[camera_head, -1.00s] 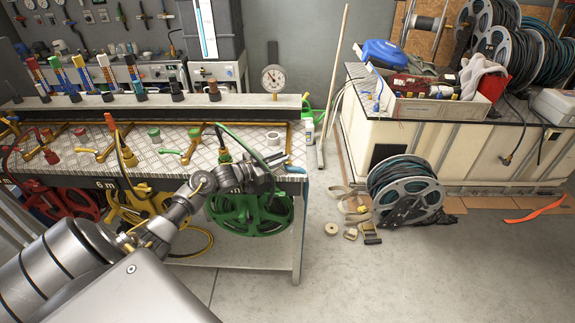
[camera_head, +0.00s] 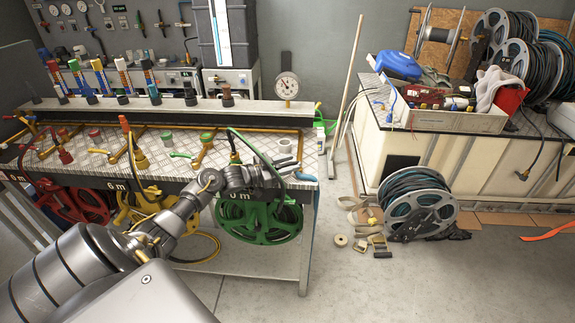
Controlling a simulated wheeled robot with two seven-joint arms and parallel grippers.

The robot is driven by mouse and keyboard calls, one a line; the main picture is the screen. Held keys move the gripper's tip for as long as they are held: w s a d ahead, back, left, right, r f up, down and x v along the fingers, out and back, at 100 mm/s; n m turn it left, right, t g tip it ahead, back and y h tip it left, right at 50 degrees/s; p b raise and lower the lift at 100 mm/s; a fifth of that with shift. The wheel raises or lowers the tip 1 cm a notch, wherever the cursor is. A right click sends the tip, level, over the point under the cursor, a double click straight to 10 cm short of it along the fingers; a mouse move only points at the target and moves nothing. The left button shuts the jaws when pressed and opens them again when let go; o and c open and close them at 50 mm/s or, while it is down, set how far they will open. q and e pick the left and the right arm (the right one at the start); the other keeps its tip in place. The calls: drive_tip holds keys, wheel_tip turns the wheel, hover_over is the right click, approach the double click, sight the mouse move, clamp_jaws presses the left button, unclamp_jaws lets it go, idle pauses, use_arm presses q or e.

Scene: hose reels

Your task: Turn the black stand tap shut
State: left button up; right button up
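Several upright tubes with coloured bands stand along the rail at the back of the bench (camera_head: 312,152). I cannot tell for certain which part is the black stand tap. My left gripper (camera_head: 284,178) is at the front right of the bench, above the green reel (camera_head: 265,222), apart from the dark uprights. Its fingers blend with a green hose. My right gripper is out of view.
A round gauge (camera_head: 287,86) stands at the rail's right end. Red (camera_head: 75,203) and yellow reels (camera_head: 150,207) hang below the bench front. The floor between is mostly clear.

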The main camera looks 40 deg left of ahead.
use_arm(q)
drive_tip(key=shift+s, duration=0.1)
drive_tip(key=b+v, duration=0.2)
drive_tip(key=v, duration=0.8)
drive_tip(key=shift+s+a, duration=0.2)
drive_tip(key=shift+s, duration=0.15)
